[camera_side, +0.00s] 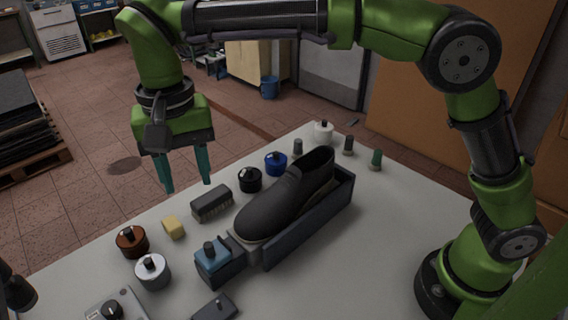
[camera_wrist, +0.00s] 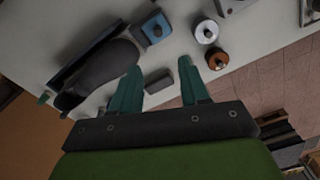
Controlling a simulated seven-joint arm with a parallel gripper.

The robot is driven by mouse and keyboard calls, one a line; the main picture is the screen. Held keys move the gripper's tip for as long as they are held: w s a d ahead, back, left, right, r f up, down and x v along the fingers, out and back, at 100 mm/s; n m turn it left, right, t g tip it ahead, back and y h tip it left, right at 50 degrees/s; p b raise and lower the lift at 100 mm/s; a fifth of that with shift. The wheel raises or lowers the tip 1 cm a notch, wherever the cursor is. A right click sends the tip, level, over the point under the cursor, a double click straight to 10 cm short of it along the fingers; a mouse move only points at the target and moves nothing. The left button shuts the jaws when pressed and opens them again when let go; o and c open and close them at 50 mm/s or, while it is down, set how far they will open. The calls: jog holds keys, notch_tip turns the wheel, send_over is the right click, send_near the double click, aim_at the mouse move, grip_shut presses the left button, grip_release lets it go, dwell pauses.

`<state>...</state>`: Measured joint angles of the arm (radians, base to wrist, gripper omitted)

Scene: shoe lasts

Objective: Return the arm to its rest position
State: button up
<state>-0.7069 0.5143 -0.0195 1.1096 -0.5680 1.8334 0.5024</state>
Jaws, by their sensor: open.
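My gripper (camera_side: 188,187) hangs above the far left edge of the table (camera_side: 400,207), with its two teal fingers apart and nothing between them. In the wrist view my gripper (camera_wrist: 160,72) also shows open. A black shoe or last (camera_side: 287,200) lies in a dark holder (camera_side: 312,229) on the table, to the right of my gripper and apart from it. The shoe also shows in the wrist view (camera_wrist: 98,72), left of the fingers. A dark brush (camera_side: 211,204) lies on the table below my gripper, and in the wrist view the brush (camera_wrist: 158,80) appears between the fingers.
Jars in brown (camera_side: 132,242), white (camera_side: 152,271), black (camera_side: 250,180) and blue (camera_side: 276,163) stand around the shoe. A yellow block (camera_side: 173,227) and a blue-topped block (camera_side: 213,257) are near. A pallet stack (camera_side: 27,124) stands on the floor.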

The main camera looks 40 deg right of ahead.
jog(key=shift+r, duration=0.25)
jog(key=s+d+t+y, duration=0.1)
jog(key=s+d+t, duration=0.2)
jog(key=s+d, duration=0.4)
jog(key=s+d+f+t+y, duration=0.1)
jog(key=s+d+t, duration=0.3)
jog(key=d, duration=1.7)
jog(key=s, duration=0.3)
jog(key=shift+f, duration=0.2)
